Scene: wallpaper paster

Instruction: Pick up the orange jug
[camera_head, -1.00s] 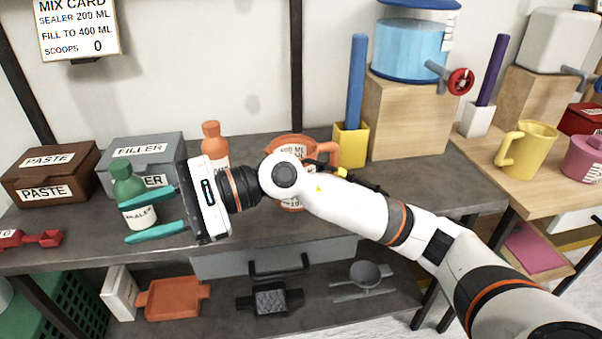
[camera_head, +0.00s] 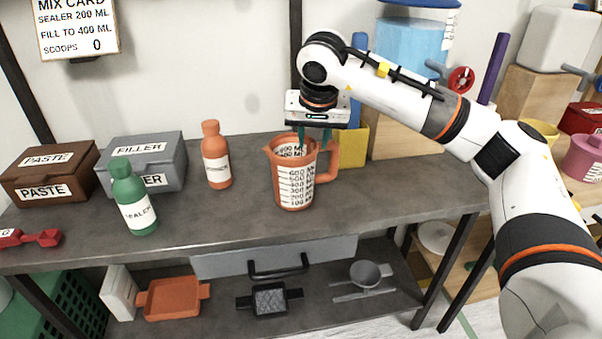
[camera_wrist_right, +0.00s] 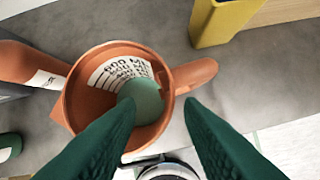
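The orange jug (camera_head: 281,190) stands upright on the grey bench, with a white measuring scale and its handle (camera_head: 327,165) to the right. My right gripper (camera_head: 314,146) points down at the jug's handle side, open. In the right wrist view the open jug (camera_wrist_right: 78,103) lies below the gripper (camera_wrist_right: 161,102). The left finger overlaps the jug's mouth and the right finger is beyond the rim, near the handle. I cannot tell how deep the fingers reach. A green rounded patch shows inside the jug; I cannot tell what it is. My left gripper is not in view.
An orange bottle (camera_head: 217,172) stands left of the jug, and the green sealer bottle (camera_head: 125,186) stands farther left. A yellow holder (camera_head: 353,150) stands close behind the handle. The filler box (camera_head: 171,152) and paste box (camera_head: 78,163) are at the left. The bench front is clear.

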